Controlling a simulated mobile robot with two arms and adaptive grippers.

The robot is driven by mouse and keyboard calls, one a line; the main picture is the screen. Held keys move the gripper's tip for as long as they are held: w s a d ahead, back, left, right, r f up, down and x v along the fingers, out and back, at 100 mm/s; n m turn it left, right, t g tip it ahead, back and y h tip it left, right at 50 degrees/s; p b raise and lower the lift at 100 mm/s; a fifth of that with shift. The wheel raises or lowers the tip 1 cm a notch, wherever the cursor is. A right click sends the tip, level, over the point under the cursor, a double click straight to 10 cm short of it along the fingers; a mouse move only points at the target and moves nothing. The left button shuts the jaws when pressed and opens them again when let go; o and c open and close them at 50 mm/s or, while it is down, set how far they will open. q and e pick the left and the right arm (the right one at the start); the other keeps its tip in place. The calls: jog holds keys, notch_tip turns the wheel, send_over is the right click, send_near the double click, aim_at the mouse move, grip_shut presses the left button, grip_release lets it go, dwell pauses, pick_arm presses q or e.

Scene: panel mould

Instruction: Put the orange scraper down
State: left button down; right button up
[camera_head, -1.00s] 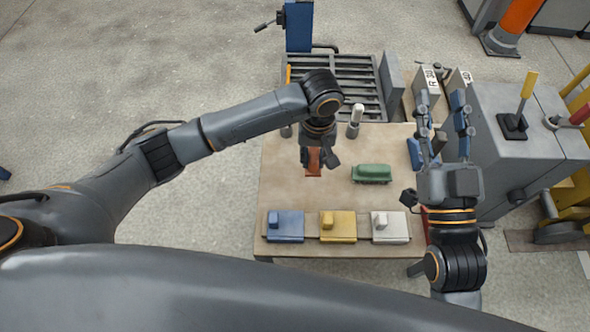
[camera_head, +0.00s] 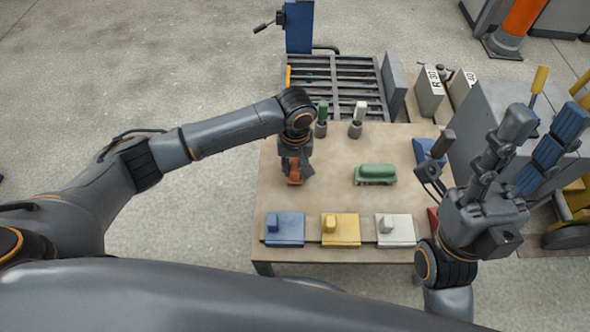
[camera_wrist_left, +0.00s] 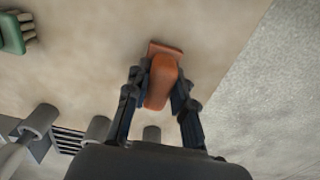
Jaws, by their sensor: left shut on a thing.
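The orange scraper (camera_head: 294,172) is in my left gripper (camera_head: 295,170), over the left part of the wooden table (camera_head: 330,196). In the left wrist view the scraper (camera_wrist_left: 162,82) sits between the two dark fingers of the left gripper (camera_wrist_left: 157,92), which are shut on it. Its flat end points away from the palm, close to the tabletop; I cannot tell whether it touches. My right gripper (camera_head: 520,145) is raised at the right of the head view, its fingers spread and nothing visible between them.
A green tool (camera_head: 375,174) lies right of the scraper. Blue (camera_head: 285,231), yellow (camera_head: 340,231) and white (camera_head: 396,231) blocks line the near edge. Two holders with a green handle (camera_head: 322,110) and a white handle (camera_head: 360,111) stand at the back. The table's middle is clear.

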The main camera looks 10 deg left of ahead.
pick_arm(q)
jog(key=shift+f, duration=0.3)
jog(key=c, duration=1.1)
grip_release()
